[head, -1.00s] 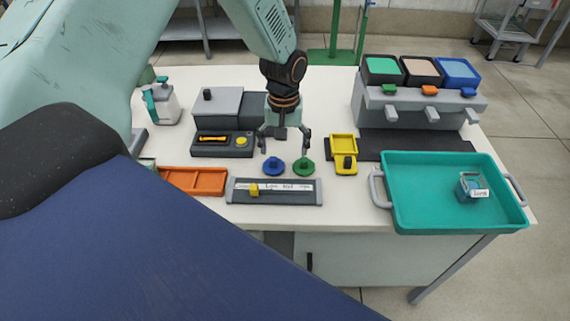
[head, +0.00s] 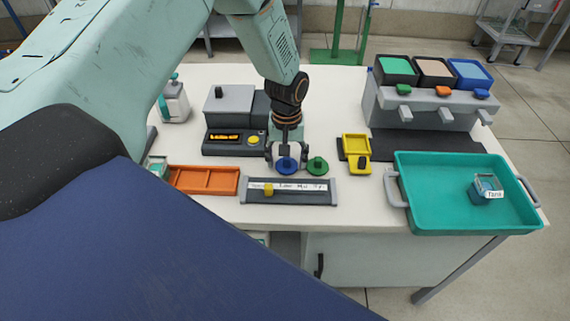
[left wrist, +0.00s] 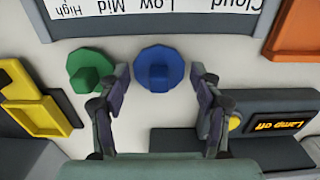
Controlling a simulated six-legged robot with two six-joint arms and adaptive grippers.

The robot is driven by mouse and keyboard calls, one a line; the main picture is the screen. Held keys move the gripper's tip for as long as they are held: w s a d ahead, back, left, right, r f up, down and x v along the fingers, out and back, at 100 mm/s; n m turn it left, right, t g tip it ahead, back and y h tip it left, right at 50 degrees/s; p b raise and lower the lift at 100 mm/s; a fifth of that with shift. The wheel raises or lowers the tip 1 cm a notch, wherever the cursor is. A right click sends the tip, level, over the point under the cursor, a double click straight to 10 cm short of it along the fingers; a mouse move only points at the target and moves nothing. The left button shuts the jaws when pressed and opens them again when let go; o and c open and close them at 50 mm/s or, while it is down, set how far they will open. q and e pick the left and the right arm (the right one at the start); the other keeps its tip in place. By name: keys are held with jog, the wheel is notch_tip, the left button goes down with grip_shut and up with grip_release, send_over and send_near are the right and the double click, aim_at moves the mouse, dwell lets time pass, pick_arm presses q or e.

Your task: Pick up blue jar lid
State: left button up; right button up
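The blue jar lid (head: 286,166) lies flat on the white table, with a raised knob on top. It also shows in the left wrist view (left wrist: 158,70). My left gripper (head: 286,157) is low over it, pointing down. In the left wrist view its fingers (left wrist: 160,78) are open, one on each side of the blue lid, with small gaps. Whether the fingertips reach the table is unclear. A green lid (head: 317,166) lies just right of the blue one, close to one finger. My right gripper is not in view.
A labelled slider panel (head: 310,191) lies in front of the lids. A dark box with a lit display (head: 228,145) is behind left. An orange tray (head: 203,181) is left, a yellow holder (head: 356,147) right, and a teal tray (head: 440,215) with a small jar (head: 484,190) further right.

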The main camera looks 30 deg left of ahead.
aim_at(287, 158)
pick_arm(q)
jog(key=shift+w+d, duration=0.2)
jog(key=shift+d, duration=0.15)
jog(key=c, duration=0.3)
jog(key=shift+a, duration=0.15)
jog(key=shift+c, duration=0.8)
jog(key=shift+s+a, duration=0.25)
jog(key=shift+a, duration=0.1)
jog(key=shift+c, duration=0.7)
jog(key=shift+d+r, duration=0.15)
notch_tip(287, 158, up, 9)
jog(key=shift+r+p, duration=0.1)
jog(key=shift+p, duration=0.55)
jog(key=shift+w+d+r, duration=0.1)
jog(key=shift+r, duration=0.25)
notch_tip(287, 158, up, 3)
jog(key=p, duration=0.4)
jog(key=shift+r, duration=0.1)
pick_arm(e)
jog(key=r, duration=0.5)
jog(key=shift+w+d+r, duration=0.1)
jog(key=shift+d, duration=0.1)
